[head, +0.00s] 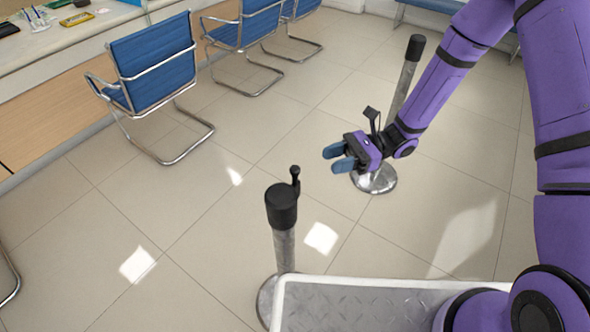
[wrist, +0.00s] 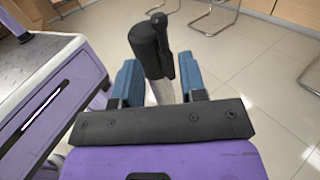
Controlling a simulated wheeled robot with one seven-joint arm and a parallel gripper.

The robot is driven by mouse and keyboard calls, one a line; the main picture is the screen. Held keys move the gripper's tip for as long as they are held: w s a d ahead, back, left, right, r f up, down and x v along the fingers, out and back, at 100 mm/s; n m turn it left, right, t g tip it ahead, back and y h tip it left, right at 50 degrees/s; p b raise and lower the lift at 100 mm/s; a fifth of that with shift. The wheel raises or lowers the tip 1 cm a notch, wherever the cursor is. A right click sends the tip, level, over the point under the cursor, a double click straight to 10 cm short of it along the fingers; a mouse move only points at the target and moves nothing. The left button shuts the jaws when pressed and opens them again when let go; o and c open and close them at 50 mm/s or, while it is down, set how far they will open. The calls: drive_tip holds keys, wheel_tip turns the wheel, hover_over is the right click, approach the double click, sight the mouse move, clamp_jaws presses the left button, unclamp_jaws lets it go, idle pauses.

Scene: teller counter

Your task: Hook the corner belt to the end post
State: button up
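A near post (head: 284,248) stands upright with a thick black cap (head: 281,208). A small black knobbed piece (head: 295,180) sticks up at the cap's right edge; I cannot tell if it is a belt end. A second grey post (head: 404,82) with a black cap (head: 415,47) stands farther back, partly behind my arm. My gripper (head: 337,157) is open and empty, apart from the near post, to its right and beyond it. In the wrist view, a black-capped post (wrist: 146,48) with the knobbed piece (wrist: 161,32) appears between the blue fingers. No stretched belt shows.
Blue chairs (head: 152,65) with chrome legs line a teller counter (head: 60,35) at the left. My grey-topped base (head: 360,300) is at the front. Tiled floor (head: 190,215) between chairs and posts is clear.

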sight(295, 169)
drive_tip(key=x, duration=1)
drive_tip(key=shift+s+a, duration=0.1)
clamp_jaws()
